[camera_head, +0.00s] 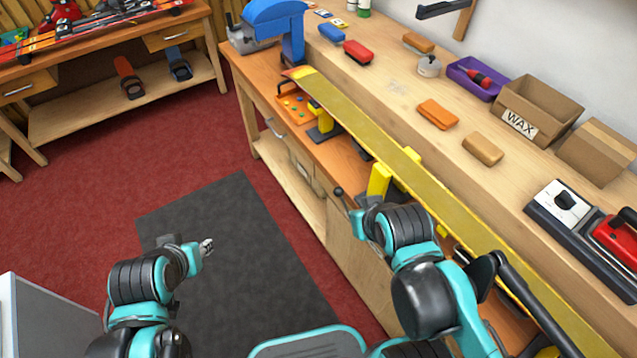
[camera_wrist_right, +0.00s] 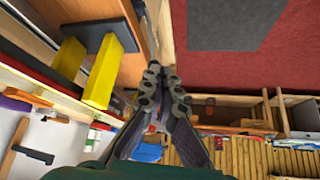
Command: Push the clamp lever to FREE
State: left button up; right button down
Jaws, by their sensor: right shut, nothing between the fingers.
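A dark lever with a round black knob (camera_head: 338,192) stands out from the bench's front edge and appears to be the clamp lever. No FREE marking is readable. A yellow clamp post (camera_head: 378,180) stands behind it, under the long yellow ski (camera_head: 385,140). Yellow clamp parts also show in the right wrist view (camera_wrist_right: 104,75). My right gripper (camera_wrist_right: 162,80) is shut and empty. In the head view its hand is close to the lever's right, and I cannot tell whether they touch. My left gripper (camera_head: 207,247) is over the dark mat, away from the bench; its fingers are too small to read.
The grey floor mat (camera_head: 235,215) beside the bench is clear. A second bench (camera_head: 110,45) with skis stands at the far left.

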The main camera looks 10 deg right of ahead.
pick_arm(q)
jog(key=shift+o, duration=0.7)
pick_arm(e)
jog(key=shift+r, duration=0.1)
jog(key=w+a+r+n+g+p, duration=0.1)
jog(key=w+r+n+g+p, duration=0.15)
jog(key=w, duration=0.45)
jog(key=w+a+r+n+g+p, duration=0.1)
jog(key=w+r+n+g+p, duration=0.1)
jog(key=w+r+g+p, duration=0.3)
pick_arm(q)
notch_tip(320, 180, up, 10)
jog(key=p, duration=0.2)
jog(key=shift+r+p, duration=0.15)
jog(key=shift+p, duration=0.2)
pick_arm(e)
jog(key=w+a+f+n+g, duration=0.1)
jog(key=w+f+n, duration=0.3)
jog(key=w+f, duration=0.6)
jog(key=shift+a+f+g+y, duration=0.2)
jog(key=shift+a+g+y, duration=0.2)
jog(key=shift+g, duration=0.45)
jog(key=shift+w+n, duration=0.1)
jog(key=shift+n, duration=0.15)
